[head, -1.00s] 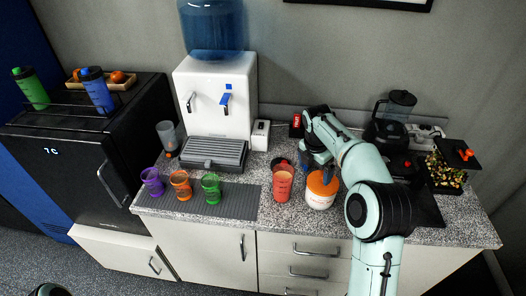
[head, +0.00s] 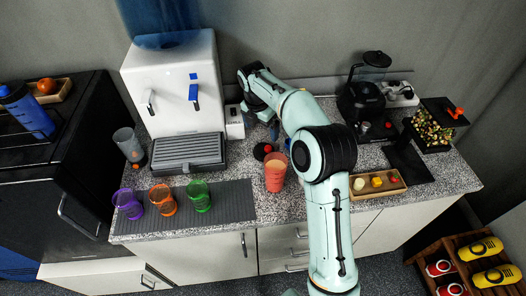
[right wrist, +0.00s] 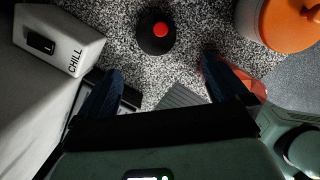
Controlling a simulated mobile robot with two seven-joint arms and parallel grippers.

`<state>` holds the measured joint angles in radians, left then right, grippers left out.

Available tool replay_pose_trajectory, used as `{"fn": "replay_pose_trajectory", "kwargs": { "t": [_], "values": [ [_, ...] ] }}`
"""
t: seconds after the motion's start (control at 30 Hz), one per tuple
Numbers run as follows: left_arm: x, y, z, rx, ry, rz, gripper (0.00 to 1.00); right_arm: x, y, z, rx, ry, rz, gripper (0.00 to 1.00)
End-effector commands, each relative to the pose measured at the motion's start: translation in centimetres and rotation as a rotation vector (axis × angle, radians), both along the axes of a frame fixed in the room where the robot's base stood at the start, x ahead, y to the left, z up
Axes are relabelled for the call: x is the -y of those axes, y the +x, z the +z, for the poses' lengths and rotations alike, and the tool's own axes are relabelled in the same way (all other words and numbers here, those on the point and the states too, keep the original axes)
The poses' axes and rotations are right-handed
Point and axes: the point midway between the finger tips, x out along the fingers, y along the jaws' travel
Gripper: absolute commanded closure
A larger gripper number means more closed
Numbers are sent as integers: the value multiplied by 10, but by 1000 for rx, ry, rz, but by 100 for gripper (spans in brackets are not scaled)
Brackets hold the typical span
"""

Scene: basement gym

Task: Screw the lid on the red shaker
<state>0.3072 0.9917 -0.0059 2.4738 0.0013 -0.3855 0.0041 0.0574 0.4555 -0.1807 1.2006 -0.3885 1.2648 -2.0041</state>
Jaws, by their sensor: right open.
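The red shaker (head: 275,174) stands upright and open on the speckled counter, with pale contents showing at its top. A black lid with a red button (head: 263,151) lies on the counter just behind and left of it; it also shows in the right wrist view (right wrist: 156,32). My right gripper (head: 260,124) is open and empty behind the lid, pointing down; the lid is not between its fingers. In the right wrist view the shaker (right wrist: 250,82) is partly hidden behind the right finger. My left gripper is not in view.
Purple, orange and green cups (head: 199,196) stand at the left on a grey mat (head: 236,199). The water dispenser (head: 173,90) is behind them. In the wrist view a tub with an orange lid (right wrist: 292,22) is close right. A wooden tray (head: 360,193) and a blender (head: 366,90) are further right.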

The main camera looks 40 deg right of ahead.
Motion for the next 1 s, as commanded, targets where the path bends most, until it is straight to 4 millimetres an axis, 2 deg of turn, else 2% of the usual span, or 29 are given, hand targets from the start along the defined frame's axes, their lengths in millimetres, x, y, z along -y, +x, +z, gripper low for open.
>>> {"fn": "replay_pose_trajectory", "kwargs": {
  "t": [0.3,0.43,0.57,0.87,1.0],
  "values": [
    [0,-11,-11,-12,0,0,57,7,1,-55,-7,0,0,0],
    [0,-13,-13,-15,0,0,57,10,3,-73,-4,1,0,0],
    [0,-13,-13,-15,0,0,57,11,4,-80,-2,0,1,0],
    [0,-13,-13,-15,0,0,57,12,4,-80,-1,1,0,0],
    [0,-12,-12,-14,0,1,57,14,6,-93,-4,0,0,0]
  ]
}}
